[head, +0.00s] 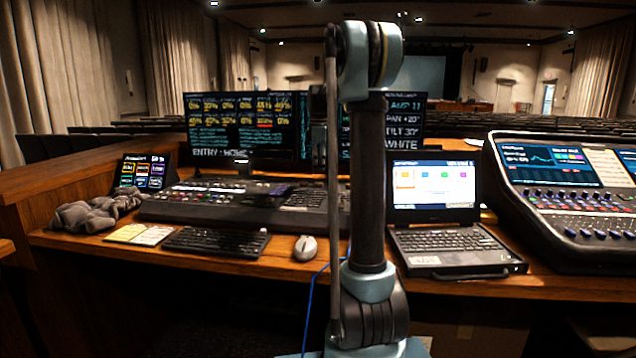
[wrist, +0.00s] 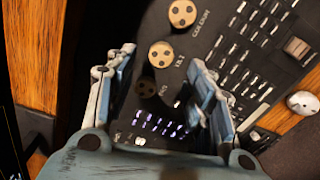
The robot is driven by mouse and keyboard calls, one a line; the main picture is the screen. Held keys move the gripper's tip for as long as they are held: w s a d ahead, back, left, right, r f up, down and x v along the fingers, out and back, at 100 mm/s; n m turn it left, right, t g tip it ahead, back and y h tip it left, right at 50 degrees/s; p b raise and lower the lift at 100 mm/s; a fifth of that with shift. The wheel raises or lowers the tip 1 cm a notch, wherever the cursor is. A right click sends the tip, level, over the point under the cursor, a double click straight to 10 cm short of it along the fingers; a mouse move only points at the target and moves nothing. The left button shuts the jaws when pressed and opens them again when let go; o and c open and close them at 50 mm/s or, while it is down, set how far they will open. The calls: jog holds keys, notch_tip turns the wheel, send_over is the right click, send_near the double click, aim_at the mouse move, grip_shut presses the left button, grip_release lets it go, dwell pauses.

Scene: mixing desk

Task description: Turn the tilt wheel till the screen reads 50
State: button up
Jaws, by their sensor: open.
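The right monitor (head: 408,125) in the head view reads "TILT 30°" under a pan line of "+20°"; my arm covers its left part. In the wrist view the tilt wheel (wrist: 160,55) is a round tan-topped knob with a dark centre, in the middle of a row of three. My gripper (wrist: 162,57) is open, one finger on each side of the tilt wheel, with gaps visible at both sides. How deep the fingertips sit around it I cannot tell. In the head view my arm hides the gripper and wheels.
Another tan-topped wheel (wrist: 182,13) lies beyond the tilt wheel, and a darker, shaded wheel (wrist: 146,86) lies nearer my palm. Rows of keys (wrist: 255,45) are to the right. A laptop (head: 440,215), mouse (head: 305,248) and keyboard (head: 216,242) stand on the desk.

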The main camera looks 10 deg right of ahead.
aim_at(318, 182)
jog(key=shift+f, duration=2.9)
jog(key=c, duration=1.1)
